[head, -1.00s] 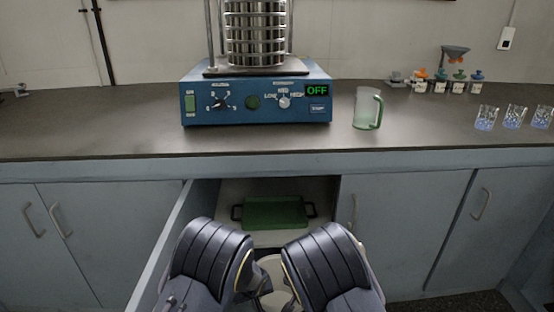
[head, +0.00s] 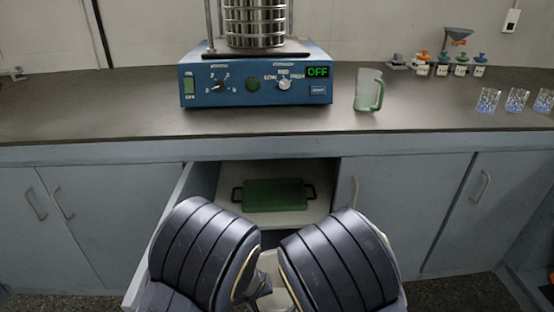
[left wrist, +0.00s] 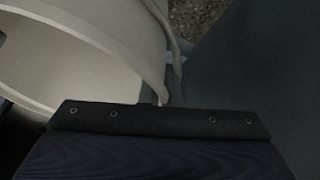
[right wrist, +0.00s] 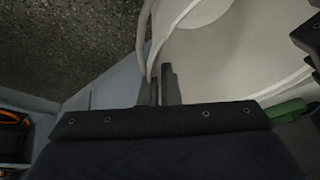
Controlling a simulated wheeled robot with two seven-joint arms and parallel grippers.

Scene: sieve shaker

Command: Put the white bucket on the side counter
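The white bucket (head: 268,263) is low in the head view, mostly hidden between my two forearms. Its pale wall and rim fill the upper left of the left wrist view (left wrist: 80,60) and the upper right of the right wrist view (right wrist: 225,60). My left gripper (left wrist: 163,94) has its fingers close together at the bucket's rim and appears shut on it. My right gripper (right wrist: 160,88) is on the opposite side, its narrow fingers close together with the rim between them. The fingertips are hidden in the head view. Which surface is the side counter is unclear.
An open cabinet (head: 228,225) holds a green tray (head: 274,195) behind the bucket. The countertop (head: 440,118) above bears a blue sieve shaker (head: 255,92), a green-tinted jug (head: 368,90), several glasses and small bottles. Speckled floor (right wrist: 60,40) shows below.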

